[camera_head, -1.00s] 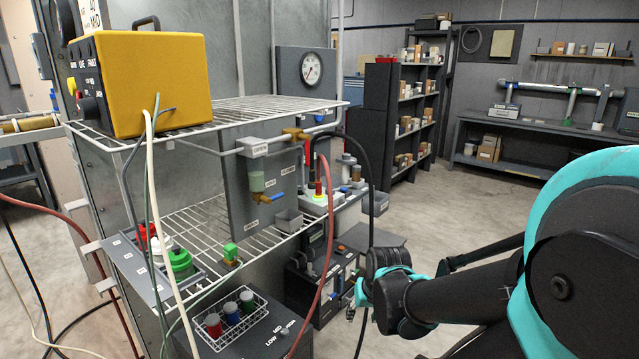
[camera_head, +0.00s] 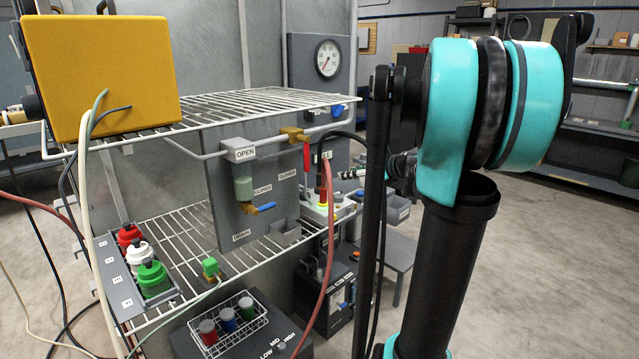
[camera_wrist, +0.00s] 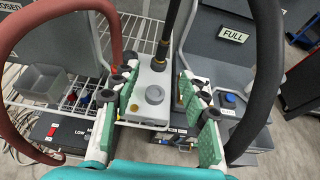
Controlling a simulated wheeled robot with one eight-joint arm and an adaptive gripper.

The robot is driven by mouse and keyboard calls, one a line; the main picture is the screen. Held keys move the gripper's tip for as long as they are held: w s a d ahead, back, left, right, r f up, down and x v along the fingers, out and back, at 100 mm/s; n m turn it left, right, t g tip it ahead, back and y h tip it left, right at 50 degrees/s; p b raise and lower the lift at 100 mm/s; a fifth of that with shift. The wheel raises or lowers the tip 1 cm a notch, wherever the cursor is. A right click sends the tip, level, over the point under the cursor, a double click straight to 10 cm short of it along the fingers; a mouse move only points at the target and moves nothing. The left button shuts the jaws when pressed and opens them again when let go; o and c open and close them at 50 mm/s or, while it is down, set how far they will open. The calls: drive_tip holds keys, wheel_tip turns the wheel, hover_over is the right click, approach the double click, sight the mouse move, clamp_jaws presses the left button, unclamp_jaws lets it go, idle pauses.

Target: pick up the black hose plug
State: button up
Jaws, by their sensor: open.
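A black upright plug with brass-coloured rings (camera_wrist: 161,52) stands at the far end of a grey block (camera_wrist: 152,105) with a round grey knob, in the wrist view. The plug lies ahead of the fingertips; I cannot tell how far. In the head view only a little of my gripper (camera_head: 350,174) shows, right of the block; my arm hides the rest.
A red hose (camera_wrist: 105,15) loops left of my gripper and a thick black hose (camera_wrist: 268,60) curves close on the right. The wire rack (camera_head: 260,100) carries a yellow box (camera_head: 100,75). Floor at right is clear.

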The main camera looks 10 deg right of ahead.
approach(320, 185)
drive_tip(key=w+a, duration=0.2)
drive_tip(key=w, duration=0.1)
drive_tip(key=w+a, duration=0.1)
drive_tip(key=shift+w+a+r, duration=0.15)
drive_tip(key=shift+r, duration=0.25)
drive_tip(key=shift+d+f+x, duration=0.1)
drive_tip(key=shift+d+x, duration=0.05)
drive_tip(key=shift+x, duration=0.75)
drive_tip(key=shift+d+f+x, duration=0.1)
drive_tip(key=shift+d+x, duration=0.05)
drive_tip(key=shift+x, duration=0.75)
drive_tip(key=shift+d+f+x, duration=0.1)
drive_tip(key=shift+x, duration=0.85)
drive_tip(key=shift+w, duration=0.15)
clamp_jaws()
